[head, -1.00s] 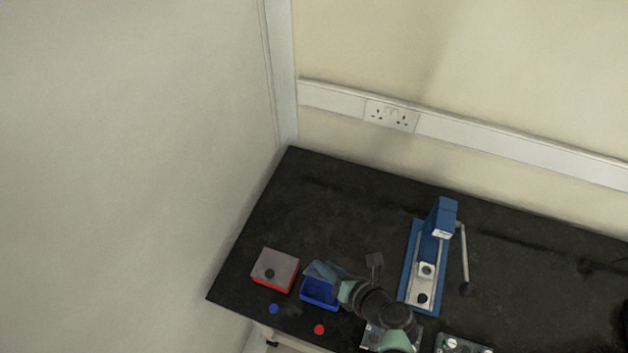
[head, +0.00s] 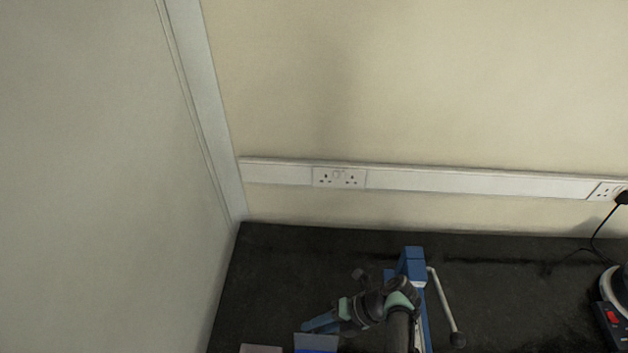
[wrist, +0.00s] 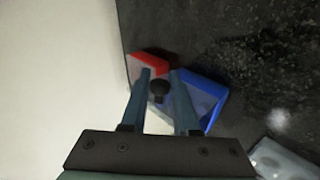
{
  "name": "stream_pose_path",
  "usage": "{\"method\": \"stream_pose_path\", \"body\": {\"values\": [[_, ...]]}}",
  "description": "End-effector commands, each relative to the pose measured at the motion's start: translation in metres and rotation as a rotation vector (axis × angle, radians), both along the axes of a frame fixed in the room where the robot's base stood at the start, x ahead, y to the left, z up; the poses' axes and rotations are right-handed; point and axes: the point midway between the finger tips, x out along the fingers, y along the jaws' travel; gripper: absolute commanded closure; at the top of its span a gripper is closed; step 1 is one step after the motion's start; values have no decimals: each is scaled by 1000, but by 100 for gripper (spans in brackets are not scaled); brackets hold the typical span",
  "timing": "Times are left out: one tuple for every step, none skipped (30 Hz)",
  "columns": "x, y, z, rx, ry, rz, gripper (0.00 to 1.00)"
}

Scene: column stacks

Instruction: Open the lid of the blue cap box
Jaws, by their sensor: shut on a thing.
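The blue cap box (wrist: 214,88) shows in the wrist view right of my fingers, with a pale grey lid (wrist: 200,102) beside its blue walls. The bottom edge of the head view cuts the box (head: 316,343) off. In the head view my gripper (head: 308,327) is just above the box.
A red box (wrist: 150,62) stands close beside the blue one. A blue press (head: 413,264) with a pale lever (head: 441,302) stands to the right. The wall is behind the black table (head: 500,270).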

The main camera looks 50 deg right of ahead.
Motion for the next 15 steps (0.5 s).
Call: {"method": "stream_pose_path", "body": {"values": [[2,-1,-2,16,8,0,100],[2,0,-2,25,15,0,100],[2,-1,-3,34,22,0,100],[2,-1,-3,40,28,0,100],[2,-1,-3,46,32,0,100],[1,-1,-3,52,37,-1,100],[1,-1,-3,57,41,-1,100],[1,-1,-3,60,43,-1,100],[1,-1,-3,64,47,0,100],[1,0,-3,66,49,0,100],[1,0,-3,67,50,0,100],[1,0,-3,68,51,0,100],[1,0,-3,69,52,0,100],[1,0,-3,69,52,0,100],[1,0,-3,69,52,0,100]]}}
